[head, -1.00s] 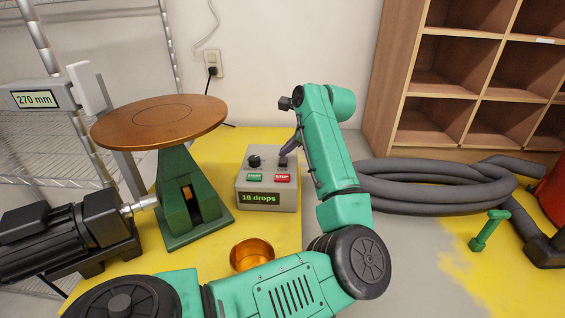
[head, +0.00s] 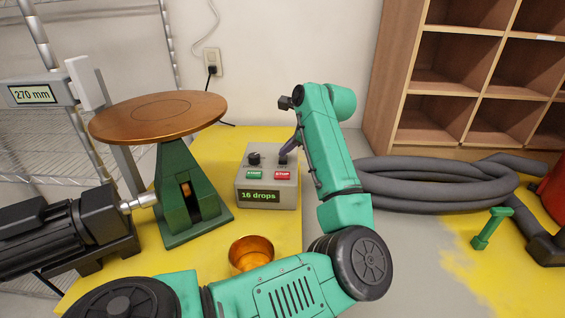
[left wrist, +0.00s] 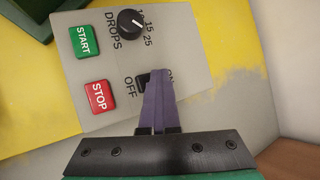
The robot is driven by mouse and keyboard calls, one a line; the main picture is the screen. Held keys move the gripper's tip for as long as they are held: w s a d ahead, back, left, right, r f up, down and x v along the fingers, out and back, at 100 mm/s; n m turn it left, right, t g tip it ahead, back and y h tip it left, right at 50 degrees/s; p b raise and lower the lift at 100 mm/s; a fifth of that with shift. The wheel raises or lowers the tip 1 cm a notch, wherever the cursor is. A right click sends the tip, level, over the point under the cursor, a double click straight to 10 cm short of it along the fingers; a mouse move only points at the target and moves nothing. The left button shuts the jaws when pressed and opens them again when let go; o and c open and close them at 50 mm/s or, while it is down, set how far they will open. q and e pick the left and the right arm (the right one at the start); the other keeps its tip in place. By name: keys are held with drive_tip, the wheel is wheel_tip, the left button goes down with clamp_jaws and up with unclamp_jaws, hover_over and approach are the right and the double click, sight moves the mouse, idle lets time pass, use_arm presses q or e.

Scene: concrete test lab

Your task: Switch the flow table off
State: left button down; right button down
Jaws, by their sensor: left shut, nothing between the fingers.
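The flow table has a round copper-coloured top (head: 158,116) on a green tapered base (head: 178,215), left of centre in the head view. Its grey control box (head: 267,190) stands to the right, with a green START button (left wrist: 84,41), a red STOP button (left wrist: 100,97), a black DROPS knob (left wrist: 131,21) and a black OFF/ON switch (left wrist: 141,80). The display reads "16 drops" (head: 258,196). My left gripper (left wrist: 156,72) is shut and empty, its purple fingers over the switch and hiding its ON side. I cannot tell whether they touch it. My right gripper is out of view.
A black motor (head: 60,235) sits left of the table. A copper cup (head: 250,252) stands before the box, close to my arm. A coiled grey hose (head: 430,185) and wooden shelves (head: 450,90) lie to the right. A gauge (head: 35,94) reads 270 mm.

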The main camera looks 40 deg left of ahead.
sight(287, 156)
use_arm(q)
drive_tip(key=shift+s+d+f, duration=0.15)
drive_tip(key=shift+f, duration=0.2)
idle(0.5)
drive_tip(key=shift+r, duration=0.35)
drive_tip(key=shift+w+a, duration=0.3)
drive_tip(key=shift+w, duration=0.05)
drive_tip(key=shift+r, duration=0.1)
drive_tip(key=r+p, duration=0.2)
drive_tip(key=r, duration=0.1)
drive_tip(key=r+p, duration=0.1)
drive_tip(key=r, duration=0.1)
drive_tip(key=shift+w+a, duration=0.3)
drive_tip(key=shift+d+f, duration=0.1)
